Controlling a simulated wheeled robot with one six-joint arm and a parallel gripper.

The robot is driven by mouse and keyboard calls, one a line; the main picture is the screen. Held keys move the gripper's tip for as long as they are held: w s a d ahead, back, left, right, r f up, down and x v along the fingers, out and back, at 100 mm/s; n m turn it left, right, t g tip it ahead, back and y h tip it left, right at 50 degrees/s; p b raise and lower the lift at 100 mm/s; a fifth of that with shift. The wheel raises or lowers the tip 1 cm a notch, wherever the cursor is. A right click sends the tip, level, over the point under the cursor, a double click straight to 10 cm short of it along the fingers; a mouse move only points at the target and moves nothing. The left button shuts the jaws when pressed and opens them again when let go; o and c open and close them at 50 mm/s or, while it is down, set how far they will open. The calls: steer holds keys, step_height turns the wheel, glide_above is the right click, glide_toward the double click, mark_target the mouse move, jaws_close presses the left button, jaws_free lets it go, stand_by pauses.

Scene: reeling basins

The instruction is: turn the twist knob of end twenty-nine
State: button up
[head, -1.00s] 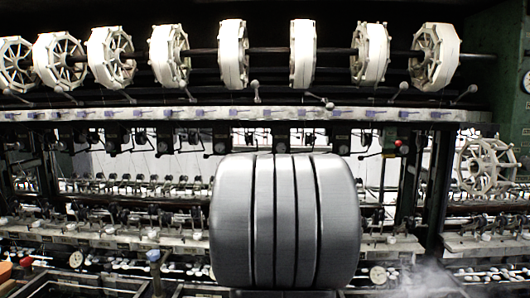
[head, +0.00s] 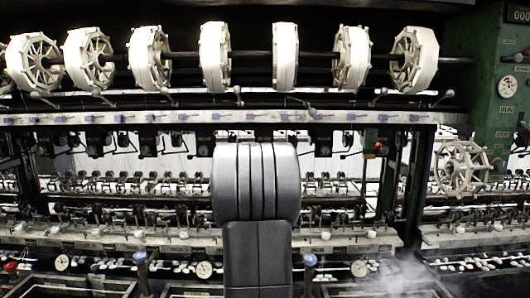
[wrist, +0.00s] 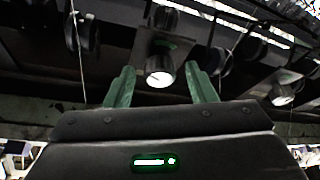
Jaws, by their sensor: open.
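In the wrist view, a round dark twist knob (wrist: 158,73) with a pale face and a white mark sits on a dark bracket with a small green label. I cannot read an end number there. My gripper (wrist: 160,68) is open, with one green finger to the left of this knob and one to the right. The knob appears between the fingertips, and I cannot tell whether they touch it. In the head view my own arm hides the gripper and the knob.
A second similar knob (wrist: 282,94) is at the right in the wrist view. A thin thread (wrist: 79,55) hangs at the left. In the head view, white reels (head: 284,56) line the top, a long rail (head: 130,117) runs below, and steam (head: 400,280) rises at lower right.

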steer(key=c, duration=1)
steer(key=shift+f+b, duration=0.1)
steer(key=shift+b, duration=0.2)
steer(key=shift+a+r+m+g+h+b, duration=0.2)
steer(key=shift+m+h, duration=1.35)
steer(key=shift+m, duration=1.7)
steer(key=shift+f+m+g+h+b, duration=0.1)
steer(key=shift+m+g+h, duration=0.25)
steer(key=shift+m+h, duration=2.05)
steer(key=shift+a+r+m+g+h+b, duration=0.2)
steer(key=shift+m+h, duration=0.45)
steer(key=shift+m, duration=3.5)
steer(key=shift+d+f+m+g, duration=0.1)
steer(key=shift+f+m+g, duration=0.05)
steer(key=shift+m+g, duration=0.15)
